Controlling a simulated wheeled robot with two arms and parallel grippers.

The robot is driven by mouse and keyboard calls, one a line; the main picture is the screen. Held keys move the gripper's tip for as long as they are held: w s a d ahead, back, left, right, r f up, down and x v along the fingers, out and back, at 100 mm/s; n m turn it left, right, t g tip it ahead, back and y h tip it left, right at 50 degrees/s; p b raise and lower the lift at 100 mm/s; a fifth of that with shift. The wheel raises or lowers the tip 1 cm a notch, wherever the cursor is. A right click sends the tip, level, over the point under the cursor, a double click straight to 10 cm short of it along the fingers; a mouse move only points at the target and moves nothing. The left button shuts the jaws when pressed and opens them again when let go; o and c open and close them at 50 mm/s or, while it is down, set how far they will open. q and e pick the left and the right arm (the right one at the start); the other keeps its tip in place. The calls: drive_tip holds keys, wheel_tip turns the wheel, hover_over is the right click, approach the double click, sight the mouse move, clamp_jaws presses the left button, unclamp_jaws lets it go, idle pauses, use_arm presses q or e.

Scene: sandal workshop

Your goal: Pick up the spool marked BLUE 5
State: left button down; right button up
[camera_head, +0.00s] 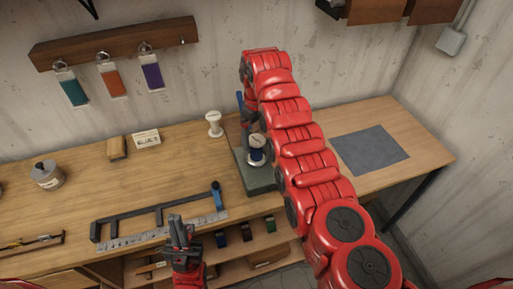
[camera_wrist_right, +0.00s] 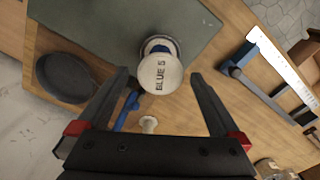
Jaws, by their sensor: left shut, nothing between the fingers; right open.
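The spool marked BLUE 5 (camera_wrist_right: 160,74) has a white top with dark lettering and blue thread below. It stands on a dark green slab on the bench; it also shows in the head view (camera_head: 257,150). My right gripper (camera_wrist_right: 160,79) is open, with one finger on each side of the spool's top in the wrist picture. I cannot tell whether the fingers reach down around it or touch it. My left gripper (camera_head: 180,226) is shut and empty, near the bench's front edge, left of the spool.
A pale spool (camera_head: 213,124) stands left of the green slab (camera_head: 263,187). A blue-handled rod stands close behind the slab. A long black frame tool with a blue end (camera_head: 217,194) lies by a metal ruler (camera_head: 150,233). A grey mat (camera_head: 370,148) lies on clear bench at right.

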sight(257, 140)
drive_tip(key=shift+f, duration=0.35)
wheel_tip(257, 140, down, 2)
drive_tip(key=p, duration=0.3)
drive_tip(key=shift+f, duration=1.45)
drive_tip(key=shift+c, duration=0.3)
drive_tip(key=c, duration=1.4)
drive_tip(key=shift+o, duration=0.2)
